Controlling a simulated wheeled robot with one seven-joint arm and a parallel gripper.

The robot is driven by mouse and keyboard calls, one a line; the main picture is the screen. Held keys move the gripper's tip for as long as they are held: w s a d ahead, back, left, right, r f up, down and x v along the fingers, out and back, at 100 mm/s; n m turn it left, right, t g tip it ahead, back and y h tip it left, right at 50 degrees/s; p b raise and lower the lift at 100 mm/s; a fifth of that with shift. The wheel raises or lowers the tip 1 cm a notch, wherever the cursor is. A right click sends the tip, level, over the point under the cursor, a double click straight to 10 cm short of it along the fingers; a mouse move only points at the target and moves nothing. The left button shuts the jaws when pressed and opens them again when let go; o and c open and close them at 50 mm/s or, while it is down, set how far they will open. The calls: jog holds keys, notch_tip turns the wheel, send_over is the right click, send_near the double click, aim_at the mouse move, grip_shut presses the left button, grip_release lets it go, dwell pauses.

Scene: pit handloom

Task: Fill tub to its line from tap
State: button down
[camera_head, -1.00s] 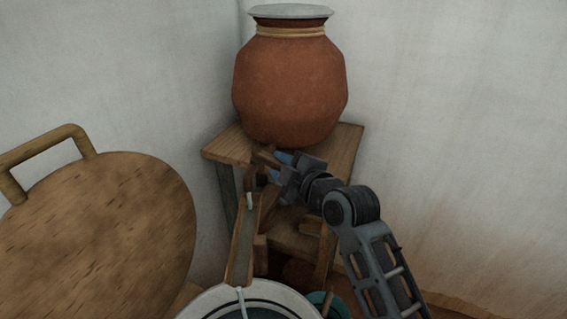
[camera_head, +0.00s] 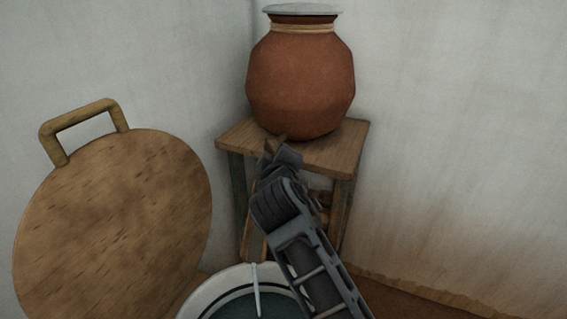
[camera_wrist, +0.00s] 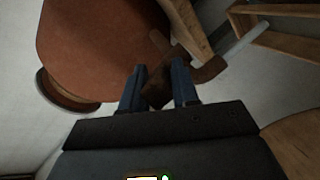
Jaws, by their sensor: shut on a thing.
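The brown clay pot (camera_head: 301,80) stands on a small wooden stand (camera_head: 345,150). A wooden tap (camera_wrist: 208,72) sticks out low on the pot in the wrist view. My gripper (camera_wrist: 159,82) has its blue fingers shut on the tap's brown handle (camera_wrist: 156,95); in the head view it (camera_head: 277,156) hides most of the tap. A pale streak (camera_wrist: 245,42), apparently water, runs from the tap. The white-rimmed tub (camera_head: 208,292) is partly out of frame, with dark blue-grey water inside. A thin white streak (camera_head: 257,290) shows over the tub. I cannot make out its line.
A round wooden board (camera_head: 115,225) with a handle (camera_head: 85,115) stands at the left. Walls close in behind and beside the stand. My forearm covers the right part of the tub. Some floor (camera_head: 420,300) shows at the lower right.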

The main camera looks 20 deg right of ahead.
jog(key=shift+a+m+h, duration=0.15)
jog(key=shift+m+h, duration=0.15)
jog(key=shift+h, duration=0.1)
jog(key=c, duration=0.9)
grip_release()
jog(key=shift+s, duration=0.1)
jog(key=b+v, duration=0.1)
jog(key=v, duration=0.6)
jog(key=shift+s+r, duration=0.15)
jog(key=shift+s, duration=0.1)
jog(key=shift+a, duration=0.15)
